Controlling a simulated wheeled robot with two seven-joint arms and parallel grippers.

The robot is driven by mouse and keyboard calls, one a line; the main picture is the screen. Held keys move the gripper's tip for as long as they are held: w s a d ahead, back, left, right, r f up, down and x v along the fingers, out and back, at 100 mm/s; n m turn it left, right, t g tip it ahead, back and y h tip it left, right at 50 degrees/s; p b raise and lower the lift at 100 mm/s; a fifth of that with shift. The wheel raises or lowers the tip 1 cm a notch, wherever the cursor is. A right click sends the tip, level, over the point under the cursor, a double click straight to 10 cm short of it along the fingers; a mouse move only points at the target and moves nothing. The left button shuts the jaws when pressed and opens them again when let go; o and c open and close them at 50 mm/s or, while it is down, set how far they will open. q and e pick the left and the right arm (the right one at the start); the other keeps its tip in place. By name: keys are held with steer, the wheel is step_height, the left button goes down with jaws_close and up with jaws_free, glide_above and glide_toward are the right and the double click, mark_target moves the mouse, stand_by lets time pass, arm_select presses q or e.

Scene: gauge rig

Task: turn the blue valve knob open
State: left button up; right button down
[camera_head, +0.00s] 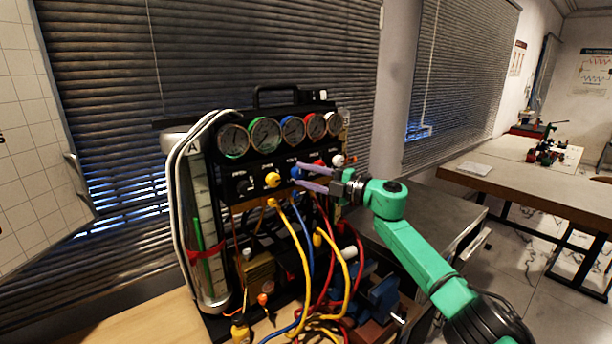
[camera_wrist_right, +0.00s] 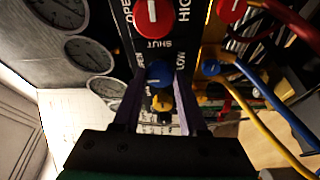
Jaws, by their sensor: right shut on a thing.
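The blue valve knob (camera_head: 295,172) sits on the black panel of the gauge rig, right of the yellow knob (camera_head: 272,180) and below the row of gauges. My right gripper (camera_head: 299,175) reaches in from the right, its two purple fingers on either side of the blue knob. In the right wrist view the blue knob (camera_wrist_right: 159,73) shows between the fingertips of my right gripper (camera_wrist_right: 159,84), which is shut on it. A small pale mark shows on its face, but its exact setting is hard to read. My left gripper is not in view.
A red knob (camera_wrist_right: 153,16) and a blue hose fitting (camera_wrist_right: 210,68) are close to the fingers. Yellow, blue and red hoses hang below the panel. A clear cylinder (camera_head: 203,235) stands at the rig's left. A wooden table (camera_head: 535,188) stands at the right.

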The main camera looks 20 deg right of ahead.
steer(key=shift+f, duration=0.15)
steer(key=shift+c, duration=2.2)
jaws_free()
steer(key=b+v, duration=0.6)
steer(key=v, duration=0.8)
steer(key=shift+s, duration=0.25)
steer(key=shift+d, duration=0.2)
